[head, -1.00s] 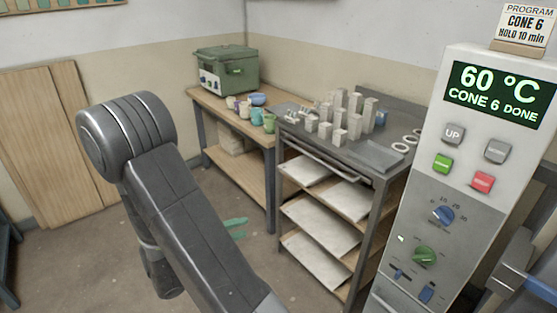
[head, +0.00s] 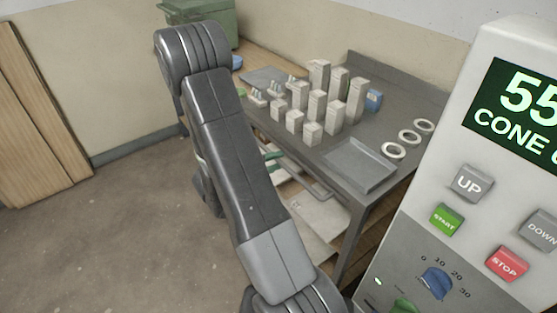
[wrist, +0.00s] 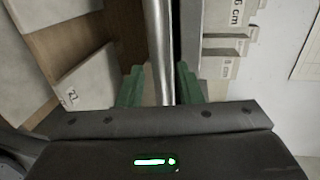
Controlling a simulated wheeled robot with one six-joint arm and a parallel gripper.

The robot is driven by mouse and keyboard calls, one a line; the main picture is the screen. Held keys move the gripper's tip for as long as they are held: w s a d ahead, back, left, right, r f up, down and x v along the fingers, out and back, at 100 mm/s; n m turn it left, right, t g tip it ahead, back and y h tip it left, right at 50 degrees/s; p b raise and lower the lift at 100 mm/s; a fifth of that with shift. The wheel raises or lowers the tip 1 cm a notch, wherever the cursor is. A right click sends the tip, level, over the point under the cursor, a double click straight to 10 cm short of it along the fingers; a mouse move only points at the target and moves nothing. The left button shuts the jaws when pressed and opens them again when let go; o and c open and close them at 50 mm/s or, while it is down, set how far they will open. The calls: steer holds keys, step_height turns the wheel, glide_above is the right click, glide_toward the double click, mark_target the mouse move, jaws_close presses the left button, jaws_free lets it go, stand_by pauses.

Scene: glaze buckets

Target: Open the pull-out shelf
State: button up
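The metal handle bar (head: 318,188) of the pull-out shelf runs along the front of the grey work table, just under its top. In the wrist view the bar (wrist: 159,45) runs up the picture between my gripper's green fingers. My gripper (wrist: 160,88) is open, one finger on each side of the bar, with small gaps showing; I cannot tell how deep the bar sits between them. In the head view my gripper's green fingertips (head: 272,159) show beside the table front, partly hidden by my arm. The shelf appears pushed in; its surface is hidden.
Grey blocks (head: 315,105), white rings (head: 394,150) and a shallow tray (head: 360,163) stand on the table top. Pale slabs (wrist: 88,75) lie on the boards below. The control panel (head: 470,190) stands close at right. Floor (head: 110,235) at left is clear.

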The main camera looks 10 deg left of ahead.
steer(key=shift+x, duration=0.85)
jaws_close()
steer(key=shift+s, duration=0.1)
steer(key=f+p+v, duration=0.2)
steer(key=p+v, duration=0.1)
steer(key=v, duration=0.8)
steer(key=f+p+v, duration=0.2)
steer(key=p+v, duration=0.1)
steer(key=v, duration=0.8)
steer(key=shift+v, duration=0.8)
steer(key=shift+f, duration=0.25)
